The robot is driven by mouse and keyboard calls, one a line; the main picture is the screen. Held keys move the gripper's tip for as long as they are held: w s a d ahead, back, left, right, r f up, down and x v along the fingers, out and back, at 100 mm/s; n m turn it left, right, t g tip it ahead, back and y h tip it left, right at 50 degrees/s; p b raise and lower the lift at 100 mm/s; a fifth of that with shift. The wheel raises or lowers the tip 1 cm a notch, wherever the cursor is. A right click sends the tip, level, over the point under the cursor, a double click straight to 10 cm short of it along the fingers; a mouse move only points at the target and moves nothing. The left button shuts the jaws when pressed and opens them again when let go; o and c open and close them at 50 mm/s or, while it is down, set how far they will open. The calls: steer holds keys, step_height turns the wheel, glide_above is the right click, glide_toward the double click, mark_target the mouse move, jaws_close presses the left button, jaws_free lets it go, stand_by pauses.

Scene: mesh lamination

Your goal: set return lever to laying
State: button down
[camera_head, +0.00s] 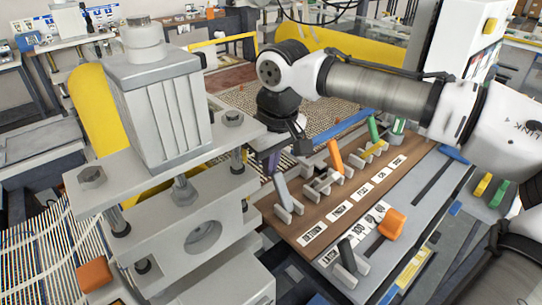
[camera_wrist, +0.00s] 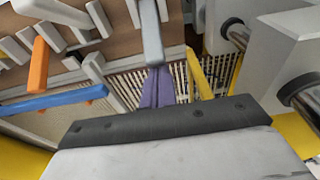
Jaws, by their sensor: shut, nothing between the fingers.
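My gripper (camera_head: 272,165) hangs over the left end of a brown lever panel (camera_head: 290,227), its purple fingers together. In the wrist view, the shut fingers (camera_wrist: 158,72) point at the upper end of a grey lever (camera_wrist: 151,38) and overlap it in the picture; I cannot tell if they touch. The grey lever (camera_head: 281,190) stands tilted in a light bracket, closest to the grey press. Farther along are an orange lever (camera_head: 336,157) and a green lever (camera_head: 373,128). White labels lie along the panel, too small to read surely, so which lever is the return lever is unclear.
A large grey press (camera_head: 160,110) stands close to the left of my gripper. An orange-handled lever (camera_head: 391,223) sits at the panel's front. A blue bar (camera_head: 340,130) and a mesh sheet (camera_head: 262,108) lie behind. The wrist view also shows a blue bar (camera_wrist: 60,100).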

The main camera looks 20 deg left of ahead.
steer(key=shift+d, duration=0.1)
steer(key=shift+y+b, duration=0.3)
steer(key=shift+b, duration=0.1)
steer(key=shift+s+d+r+t+y, duration=0.1)
steer(key=shift+s+d+t+y, duration=0.05)
steer(key=shift+t+y, duration=0.15)
steer(key=shift+b, duration=0.45)
